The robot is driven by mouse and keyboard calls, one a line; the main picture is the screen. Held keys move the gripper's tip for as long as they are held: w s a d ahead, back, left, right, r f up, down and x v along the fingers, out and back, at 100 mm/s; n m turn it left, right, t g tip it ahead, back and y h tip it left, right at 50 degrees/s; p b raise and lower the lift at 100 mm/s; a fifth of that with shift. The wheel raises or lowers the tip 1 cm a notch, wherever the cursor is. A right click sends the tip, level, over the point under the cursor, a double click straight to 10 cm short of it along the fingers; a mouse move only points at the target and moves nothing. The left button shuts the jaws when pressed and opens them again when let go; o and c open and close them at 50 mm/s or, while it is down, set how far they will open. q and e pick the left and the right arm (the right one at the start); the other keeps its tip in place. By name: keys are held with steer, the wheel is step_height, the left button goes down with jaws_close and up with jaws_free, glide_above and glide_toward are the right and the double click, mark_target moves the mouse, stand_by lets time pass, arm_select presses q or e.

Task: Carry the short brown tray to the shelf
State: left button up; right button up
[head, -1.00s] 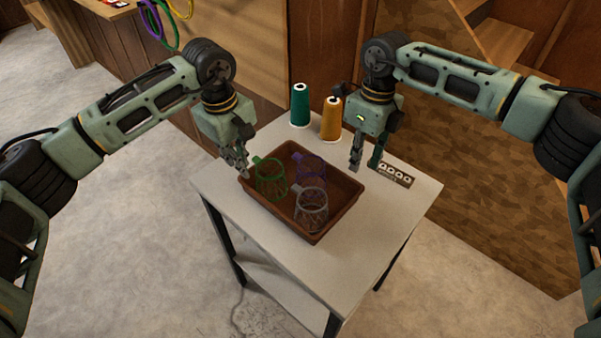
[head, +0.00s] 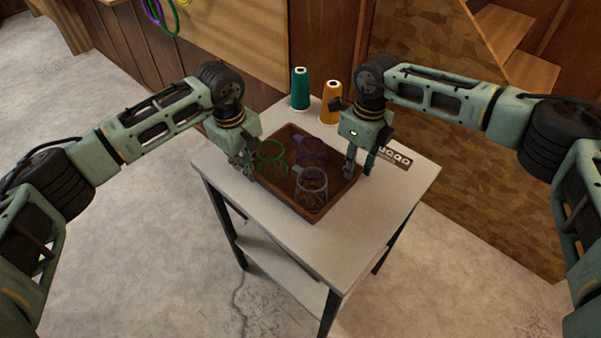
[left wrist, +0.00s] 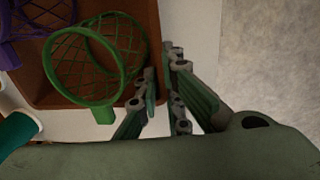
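The short brown tray (head: 318,215) stands on a small pale table. It holds a green mesh basket (head: 271,158), a purple one (head: 310,152) and a grey one (head: 311,186). My left gripper (head: 243,168) is at the tray's left rim. In the left wrist view its fingers (left wrist: 163,88) are apart, one on each side of the tray wall (left wrist: 152,30); contact cannot be told. My right gripper (head: 357,168) is at the tray's right rim, its fingers apart and pointing down, with the rim partly hidden behind them. The shelf cannot be clearly identified.
A green thread cone (head: 300,90) and an orange one (head: 330,103) stand at the table's (head: 392,205) back. A small plate with round white marks (head: 396,157) lies right of my right gripper. The table's front is clear. A wooden wall and steps (head: 505,35) are behind.

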steer(key=shift+c, duration=0.5)
jaws_close()
